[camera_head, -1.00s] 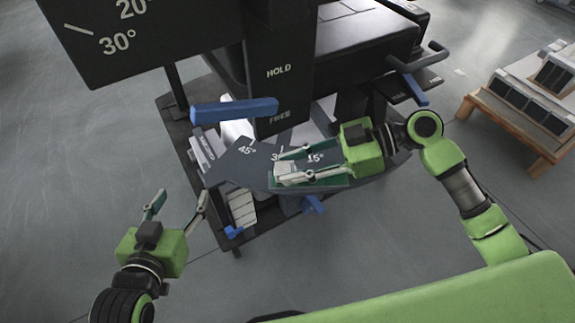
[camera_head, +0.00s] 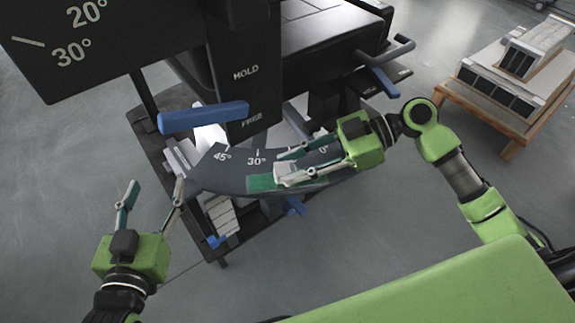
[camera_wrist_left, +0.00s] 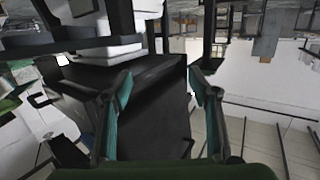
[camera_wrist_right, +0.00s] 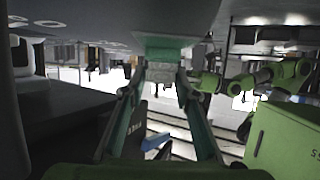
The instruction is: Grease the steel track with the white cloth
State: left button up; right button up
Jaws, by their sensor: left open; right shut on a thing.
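The dark curved track plate (camera_head: 225,174) carries angle marks from 45° to 0° and has a green strip (camera_head: 260,183) along its near edge. My right gripper (camera_head: 283,168) is over this strip, between the 30° and 0° marks. It is shut on a small whitish piece, the white cloth (camera_wrist_right: 160,72). In the right wrist view the cloth sits between the fingertips against the underside of the green strip (camera_wrist_right: 165,47); whether they touch is hard to tell. My left gripper (camera_head: 154,192) is open and empty, left of the plate.
A blue handle (camera_head: 204,117) juts out above the plate, beside the black column (camera_head: 245,55) marked with words. A large angle board (camera_head: 110,40) hangs at the upper left. A wooden pallet (camera_head: 490,110) with grey-white units stands at right. The floor in front is clear.

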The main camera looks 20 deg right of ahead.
jog(key=shift+d, duration=0.6)
jog(key=shift+s+d+b, duration=0.2)
jog(key=shift+d+b, duration=0.2)
jog(key=shift+d, duration=0.6)
jog(key=shift+s+d+f+b, duration=0.1)
jog(key=shift+s+d+b, duration=0.1)
jog(key=shift+d, duration=0.6)
jog(key=shift+s+d+f+b, duration=0.1)
jog(key=shift+d+b, duration=0.1)
jog(key=shift+d, duration=0.55)
jog(key=shift+s+d+r, duration=0.1)
jog(key=shift+s+d, duration=0.05)
jog(key=shift+d, duration=1.3)
pick_arm(q)
notch_tip(320, 180, up, 10)
jog(key=d+t+h, duration=0.1)
jog(key=t+h, duration=0.1)
jog(key=t, duration=0.3)
jog(key=shift+s, duration=0.15)
pick_arm(e)
jog(key=shift+d, duration=0.1)
pick_arm(q)
jog(key=shift+d+r, duration=0.1)
pick_arm(e)
jog(key=shift+r, duration=0.1)
